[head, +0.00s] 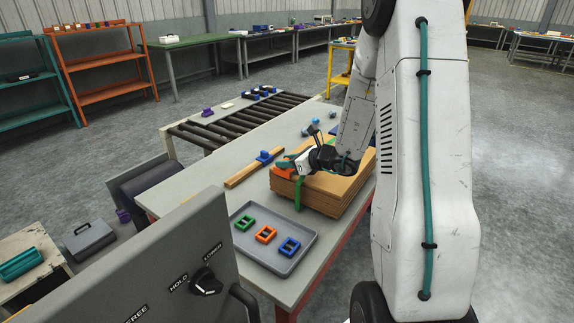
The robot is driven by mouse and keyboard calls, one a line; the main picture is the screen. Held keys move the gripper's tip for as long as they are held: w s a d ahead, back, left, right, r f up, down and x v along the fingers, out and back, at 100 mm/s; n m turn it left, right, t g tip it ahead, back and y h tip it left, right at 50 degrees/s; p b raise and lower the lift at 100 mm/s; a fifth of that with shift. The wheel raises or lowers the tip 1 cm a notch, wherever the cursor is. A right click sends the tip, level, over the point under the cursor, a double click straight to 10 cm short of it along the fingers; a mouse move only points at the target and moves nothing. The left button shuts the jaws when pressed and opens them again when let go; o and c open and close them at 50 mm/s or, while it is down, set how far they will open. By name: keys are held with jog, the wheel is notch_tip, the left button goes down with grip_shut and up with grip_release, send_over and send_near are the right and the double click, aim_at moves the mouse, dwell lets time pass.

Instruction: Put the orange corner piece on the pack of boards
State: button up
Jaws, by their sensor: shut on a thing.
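The pack of boards (335,197) is a brown stack lying on the grey work table, with a green strap (298,194) over its near left side. The orange corner piece (281,172) shows at the upper left edge of the pack. My gripper (291,167) reaches in from the right, low over that edge, and is shut on the orange corner piece. The gripper partly covers the piece, and I cannot tell whether it rests fully on the boards' edge.
A grey tray (245,262) with green, orange and blue square frames lies in front of the pack. A wooden bar with a blue handle (263,157) lies to the left. A roller conveyor (225,127) is behind. A grey panel with a knob (206,281) stands at front left.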

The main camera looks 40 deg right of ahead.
jog(key=shift+f, duration=0.55)
jog(key=shift+f, duration=0.15)
jog(key=o, duration=1)
jog(key=shift+c, duration=0.2)
